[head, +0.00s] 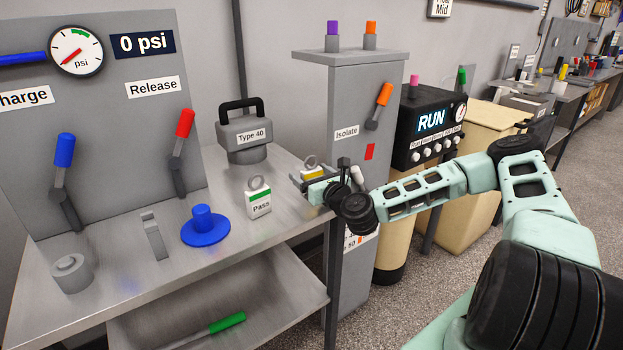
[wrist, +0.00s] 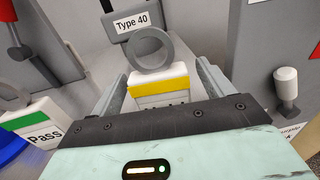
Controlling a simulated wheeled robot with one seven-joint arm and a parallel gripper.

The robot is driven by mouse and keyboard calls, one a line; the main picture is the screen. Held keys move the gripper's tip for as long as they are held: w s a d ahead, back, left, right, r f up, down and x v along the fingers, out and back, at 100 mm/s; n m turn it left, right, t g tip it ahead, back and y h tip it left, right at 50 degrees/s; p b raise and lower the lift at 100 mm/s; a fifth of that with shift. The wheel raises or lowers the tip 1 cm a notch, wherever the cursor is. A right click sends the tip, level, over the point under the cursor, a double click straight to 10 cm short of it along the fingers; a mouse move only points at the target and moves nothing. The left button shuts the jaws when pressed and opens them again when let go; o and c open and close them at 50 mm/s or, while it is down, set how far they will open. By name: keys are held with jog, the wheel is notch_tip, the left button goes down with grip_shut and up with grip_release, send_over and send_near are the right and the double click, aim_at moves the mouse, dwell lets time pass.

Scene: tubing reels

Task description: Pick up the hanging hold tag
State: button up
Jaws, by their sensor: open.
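The hold tag is a white tag with a yellow band (wrist: 163,88) and a grey ring on top. In the head view the tag (head: 313,173) is at the right end of the metal bench, partly hidden by my gripper. My gripper (head: 328,183) is open there. In the wrist view the fingers of my gripper (wrist: 163,76) stand on either side of the tag, with visible gaps. The tag's lower part is hidden behind the gripper body, and its wording cannot be read.
A Pass tag (head: 259,203) with a green band stands to the left. The Type 40 block (head: 243,137) is behind. A grey Isolate cabinet (head: 350,105) rises close on the right, and a white knob (wrist: 286,75) shows right of my gripper in the wrist view.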

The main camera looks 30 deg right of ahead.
jog(key=c, duration=1.1)
jog(key=shift+o, duration=0.2)
jog(key=shift+r, duration=0.1)
